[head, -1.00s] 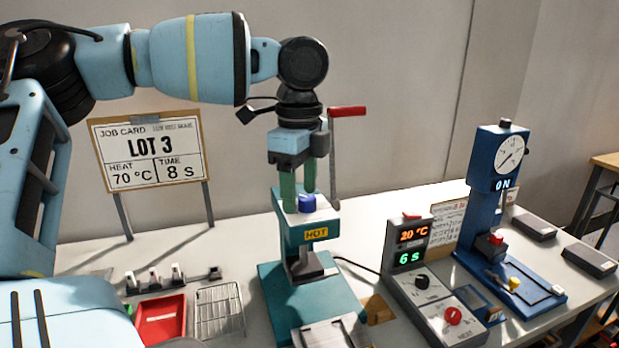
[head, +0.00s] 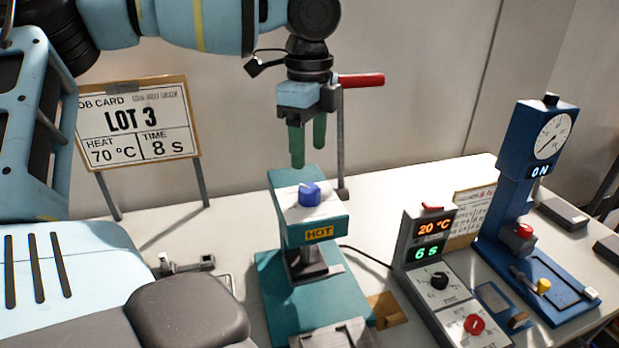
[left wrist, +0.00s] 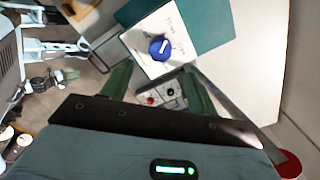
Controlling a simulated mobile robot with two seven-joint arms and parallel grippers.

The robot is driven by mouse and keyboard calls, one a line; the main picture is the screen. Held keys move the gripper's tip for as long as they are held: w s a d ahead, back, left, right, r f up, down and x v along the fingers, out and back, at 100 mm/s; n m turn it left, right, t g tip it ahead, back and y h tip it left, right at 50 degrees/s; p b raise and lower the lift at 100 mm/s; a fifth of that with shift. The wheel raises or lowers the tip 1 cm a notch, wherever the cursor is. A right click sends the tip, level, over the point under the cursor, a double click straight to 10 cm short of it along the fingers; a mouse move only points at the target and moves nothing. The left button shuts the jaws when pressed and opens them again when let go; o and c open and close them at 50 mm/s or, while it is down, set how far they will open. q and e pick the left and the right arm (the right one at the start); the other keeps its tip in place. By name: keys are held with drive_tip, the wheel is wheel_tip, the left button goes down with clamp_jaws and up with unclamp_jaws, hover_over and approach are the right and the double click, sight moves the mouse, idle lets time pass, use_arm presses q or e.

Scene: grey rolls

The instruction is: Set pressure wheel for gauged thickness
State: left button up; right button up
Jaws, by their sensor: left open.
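The pressure wheel, a blue knob with a pale pointer line (head: 309,195), sits on the white top of the teal press (head: 318,222), which is labelled HOT. It also shows in the left wrist view (left wrist: 160,48), beyond the fingertips. My left gripper (head: 308,155) points down with green fingers apart and empty, above and slightly behind the wheel, not around it. Its fingers also show in the left wrist view (left wrist: 155,80). The blue thickness gauge stand (head: 515,170) at right has a round dial (head: 553,136) and reads ON. My right gripper is out of view.
A red-handled lever (head: 360,80) rises beside the press, close to my left gripper. A grey control box (head: 440,280) shows 20 °C and 6 s. The job card (head: 137,120) reads LOT 3, 70 °C, 8 s. Dark pads (head: 563,214) lie far right.

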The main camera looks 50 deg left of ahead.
sight(309, 188)
use_arm(q)
wheel_tip(309, 188, down, 8)
drive_tip(key=shift+r, duration=0.2)
idle(0.3)
drive_tip(key=c, duration=1)
